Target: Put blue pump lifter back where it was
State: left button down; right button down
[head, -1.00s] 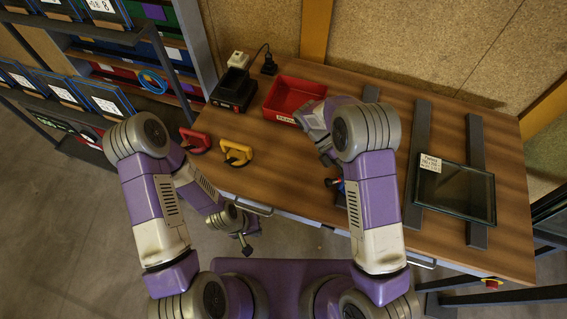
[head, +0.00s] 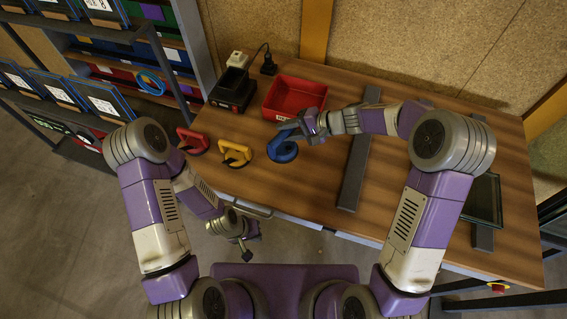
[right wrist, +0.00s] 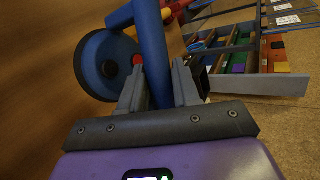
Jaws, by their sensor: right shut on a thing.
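The blue pump lifter (head: 283,151) is at the table, right of the yellow lifter (head: 235,153) and just below the red bin. My right gripper (head: 298,129) is shut on its handle. In the right wrist view the blue lifter (right wrist: 153,50) has its bar between the two fingers (right wrist: 158,88), with its round pad to the left. I cannot tell whether the pad touches the table. My left gripper (head: 246,246) hangs low in front of the table, away from the lifters; its finger opening is too small to tell.
A red lifter (head: 193,141) stands left of the yellow one. A red bin (head: 293,99) and a black charger (head: 233,91) are behind. Grey rails (head: 356,165) and a glass pane (head: 486,200) lie to the right, partly behind my right arm. A shelf (head: 150,60) stands at left.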

aim_at(288, 147)
jog(key=shift+w+f, duration=0.25)
jog(key=shift+m, duration=0.3)
notch_tip(288, 147, down, 9)
jog(key=shift+w+f+b, duration=0.1)
jog(key=shift+f+b, duration=0.05)
jog(key=shift+b, duration=0.95)
jog(key=c, duration=0.8)
grip_release()
jog(key=p+v, duration=0.1)
jog(key=v, duration=1.1)
jog(key=shift+s+p, duration=0.25)
jog(key=shift+p, duration=0.1)
jog(key=shift+a, duration=0.1)
